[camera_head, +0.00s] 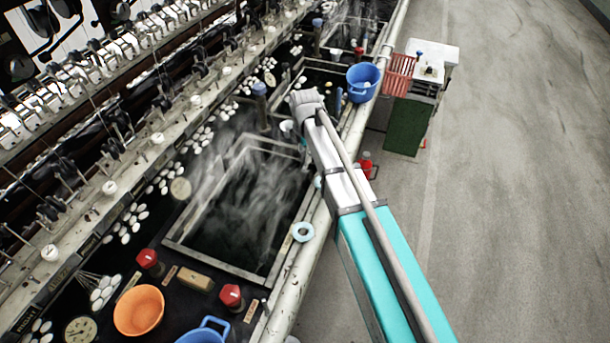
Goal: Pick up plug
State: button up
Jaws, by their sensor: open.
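No part in view is clearly recognisable as the plug. Upright blue-topped posts stand by the basins, one near the far end of the steaming basin (259,90) and one farther back (317,24); I cannot tell whether either is the plug. My arm reaches from the lower right over the basin's right edge. My gripper (289,128) is at its far end, right of the nearer blue-topped post and apart from it. It is small and mostly hidden by my wrist; it is open, and I see nothing held in it.
A long reeling machine with metal rods runs along the left. White cocoons lie in the dark trough. An orange bowl (138,311), red-capped knobs (231,295) and a blue bucket (362,82) stand along the bench. A red crate (399,75) is beyond. The right floor is clear.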

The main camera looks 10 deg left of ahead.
jog(key=b, duration=0.4)
send_over(305, 178)
jog(key=shift+w+f, duration=0.15)
jog(key=shift+f, duration=1)
jog(key=shift+w+f, duration=0.1)
jog(key=shift+f, duration=1.05)
jog(key=shift+c, duration=0.2)
jog(key=c, duration=0.6)
